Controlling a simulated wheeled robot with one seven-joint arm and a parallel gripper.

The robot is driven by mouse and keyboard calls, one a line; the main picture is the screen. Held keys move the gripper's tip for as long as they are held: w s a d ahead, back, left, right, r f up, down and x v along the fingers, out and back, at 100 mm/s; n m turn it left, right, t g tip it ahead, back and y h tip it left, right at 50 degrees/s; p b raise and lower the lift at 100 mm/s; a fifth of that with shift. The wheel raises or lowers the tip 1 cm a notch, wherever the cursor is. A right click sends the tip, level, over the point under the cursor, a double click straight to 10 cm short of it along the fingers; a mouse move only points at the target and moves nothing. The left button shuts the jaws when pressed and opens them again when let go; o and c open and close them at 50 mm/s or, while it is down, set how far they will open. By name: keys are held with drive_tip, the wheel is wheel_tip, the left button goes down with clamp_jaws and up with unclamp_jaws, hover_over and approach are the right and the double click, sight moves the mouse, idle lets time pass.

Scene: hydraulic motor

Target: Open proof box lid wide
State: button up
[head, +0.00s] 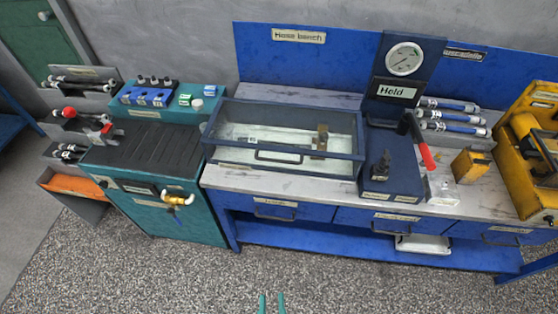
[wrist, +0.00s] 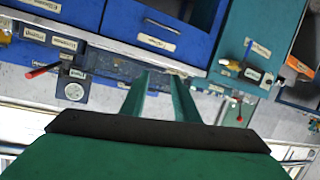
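The proof box (head: 215,150) is a dark blue framed box with clear panes on the bench in the head view. Its lid (head: 285,112) looks shut, and a dark bar handle (head: 278,158) runs along the front. Through the glass I see a pale floor and a brown metal fitting (head: 320,140).
A blue stand with a gauge (head: 404,59) and a red-handled lever (head: 425,155) stands right of the box. A teal cabinet (head: 150,205) with a valve stands left. Yellow equipment (head: 535,130) is at far right. The speckled floor before the bench (head: 340,280) is clear.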

drive_tip(key=w+a+f+n, duration=0.3)
drive_tip(key=w+f+n, duration=0.15)
drive_tip(key=w, duration=0.55)
drive_tip(key=n+g+h, duration=0.1)
drive_tip(key=n+h, duration=0.5)
drive_tip(key=h, duration=0.3)
approach(279, 160)
drive_tip(key=x, duration=1)
drive_tip(key=shift+f, duration=0.3)
drive_tip(key=shift+f, duration=0.1)
clamp_jaws()
